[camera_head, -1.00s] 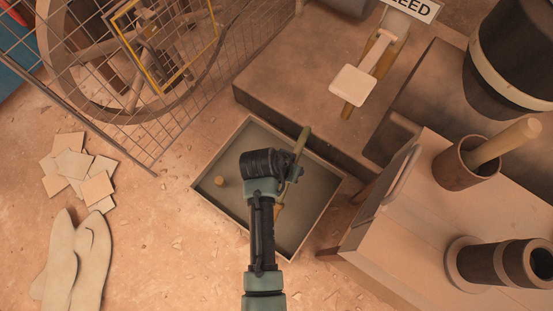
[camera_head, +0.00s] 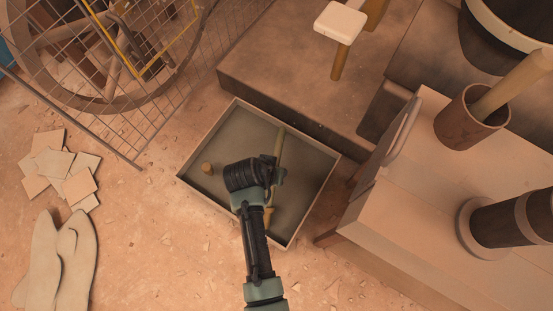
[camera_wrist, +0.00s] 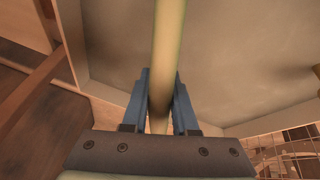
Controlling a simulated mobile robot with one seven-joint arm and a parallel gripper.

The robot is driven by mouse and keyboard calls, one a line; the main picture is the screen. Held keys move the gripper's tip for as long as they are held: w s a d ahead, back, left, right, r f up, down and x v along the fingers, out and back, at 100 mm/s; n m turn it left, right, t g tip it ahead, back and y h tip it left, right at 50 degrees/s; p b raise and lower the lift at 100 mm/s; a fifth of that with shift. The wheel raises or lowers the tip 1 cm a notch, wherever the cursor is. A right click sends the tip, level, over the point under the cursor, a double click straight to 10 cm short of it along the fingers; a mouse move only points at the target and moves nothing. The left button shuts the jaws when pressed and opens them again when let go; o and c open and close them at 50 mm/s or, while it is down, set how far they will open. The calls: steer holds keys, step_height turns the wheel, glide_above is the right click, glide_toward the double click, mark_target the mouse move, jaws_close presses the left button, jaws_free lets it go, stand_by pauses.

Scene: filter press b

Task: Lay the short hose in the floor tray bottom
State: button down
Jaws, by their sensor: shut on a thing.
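The short hose is a thin olive-green tube; its upper part (camera_head: 279,147) shows beyond my gripper in the head view. My gripper (camera_head: 274,177) is over the floor tray, a shallow grey-green tray with a pale rim (camera_head: 206,143). In the wrist view my gripper's blue fingers (camera_wrist: 159,88) are shut on the hose (camera_wrist: 168,35), which runs lengthwise between them. The tray's bare bottom (camera_wrist: 235,65) lies behind it. The hose's middle is hidden by my gripper in the head view. I cannot tell whether the hose touches the bottom.
A small cork-like piece (camera_head: 207,168) is in the tray's left part. A stone step (camera_head: 300,95) borders the tray above. A wooden bench (camera_head: 425,205) with a cup stands to the right. A wire guard (camera_head: 115,125) is at upper left, with gloves (camera_head: 60,260) below.

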step_height(320, 180, down, 3)
steer(key=shift+f+b, duration=0.1)
steer(key=shift+b, duration=1)
steer(key=c, duration=0.7)
jaws_free()
